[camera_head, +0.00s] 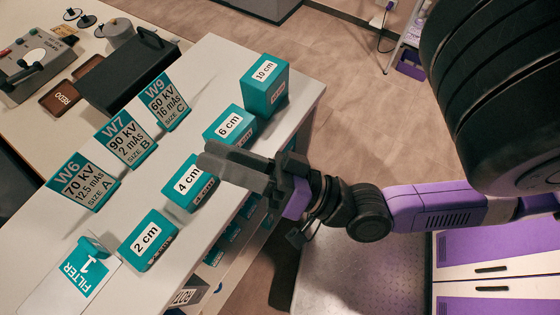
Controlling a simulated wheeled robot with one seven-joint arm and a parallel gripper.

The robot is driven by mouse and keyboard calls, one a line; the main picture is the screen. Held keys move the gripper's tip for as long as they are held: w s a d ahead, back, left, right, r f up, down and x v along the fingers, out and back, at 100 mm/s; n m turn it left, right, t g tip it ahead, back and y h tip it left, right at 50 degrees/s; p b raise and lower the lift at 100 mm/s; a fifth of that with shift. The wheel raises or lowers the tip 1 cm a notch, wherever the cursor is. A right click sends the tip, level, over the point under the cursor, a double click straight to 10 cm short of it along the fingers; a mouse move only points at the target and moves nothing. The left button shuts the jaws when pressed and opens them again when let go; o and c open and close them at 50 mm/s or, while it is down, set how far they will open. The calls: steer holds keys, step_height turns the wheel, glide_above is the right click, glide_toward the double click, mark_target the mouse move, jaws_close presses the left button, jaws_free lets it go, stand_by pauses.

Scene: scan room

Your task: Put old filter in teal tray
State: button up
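A teal and white card marked FILTER 1 (82,272) lies at the near left of the white table, with a small teal block (93,246) at its upper edge. I cannot tell whether this block is the old filter. No teal tray can be clearly made out. My gripper (222,158) reaches in from the right over the table's edge, its grey fingers pointing left, above and between the 4 cm block (188,182) and the 6 cm block (229,127). The fingers overlap in this view, so their gap and anything between them are hidden.
The 2 cm block (147,240) and tall 10 cm block (264,86) stand in the same row. Upright cards W6 (82,184), W7 (126,140) and W9 (164,100) stand behind. A black box (122,72) and control panel (30,62) lie farther back. Teal items (228,236) show below the edge.

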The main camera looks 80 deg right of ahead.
steer(key=shift+o, duration=0.4)
steer(key=s+f+n+g, duration=0.6)
steer(key=s+f+n, duration=0.2)
steer(key=f, duration=0.3)
steer(key=shift+s+f+n+g, duration=0.3)
steer(key=shift+s+g, duration=0.05)
steer(key=shift+g, duration=0.05)
steer(key=shift+s+f, duration=0.2)
